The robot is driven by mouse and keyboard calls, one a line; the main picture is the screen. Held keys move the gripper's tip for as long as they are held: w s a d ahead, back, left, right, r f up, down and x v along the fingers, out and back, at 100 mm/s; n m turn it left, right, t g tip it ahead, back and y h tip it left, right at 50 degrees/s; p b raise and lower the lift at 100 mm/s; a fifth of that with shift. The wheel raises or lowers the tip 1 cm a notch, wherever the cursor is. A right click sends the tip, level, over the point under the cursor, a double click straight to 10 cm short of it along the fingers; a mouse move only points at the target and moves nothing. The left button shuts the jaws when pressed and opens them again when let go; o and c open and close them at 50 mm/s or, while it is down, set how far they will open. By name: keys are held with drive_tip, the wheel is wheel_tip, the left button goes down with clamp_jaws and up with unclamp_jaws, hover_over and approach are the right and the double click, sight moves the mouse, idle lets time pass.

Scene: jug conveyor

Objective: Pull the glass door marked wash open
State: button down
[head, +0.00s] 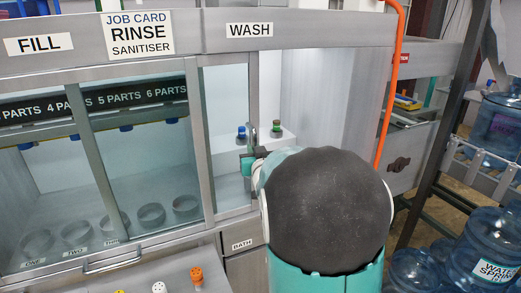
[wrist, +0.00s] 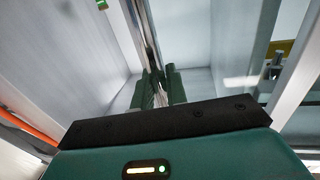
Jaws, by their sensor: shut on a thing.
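The bay labelled WASH (head: 249,30) is at the right of the cabinet. Its framed glass door (head: 226,130) stands at the left of the bay, and the bay to its right looks uncovered. A grey upright handle (head: 252,133) is at the door's right edge. My gripper (head: 250,158) is shut on this handle; my dark, round arm link hides part of the bay front. In the wrist view the two green fingers of my gripper (wrist: 158,88) close around the handle (wrist: 157,93), with the door edge running up above.
Inside the wash bay are a blue-capped bottle (head: 241,132) and a green-capped bottle (head: 277,128) on a white ledge (head: 288,140). An orange hose (head: 389,90) hangs at the right. Further right are water jugs (head: 490,245) and a rack (head: 485,165). The FILL bay (head: 40,45) is left.

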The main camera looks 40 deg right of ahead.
drive_tip(key=shift+w+a, duration=0.15)
drive_tip(key=shift+a, duration=0.4)
drive_tip(key=shift+d, duration=0.2)
drive_tip(key=c, duration=1.5)
unclamp_jaws()
drive_tip(key=shift+f, duration=0.1)
drive_tip(key=v, duration=1.3)
drive_tip(key=shift+s, duration=0.45)
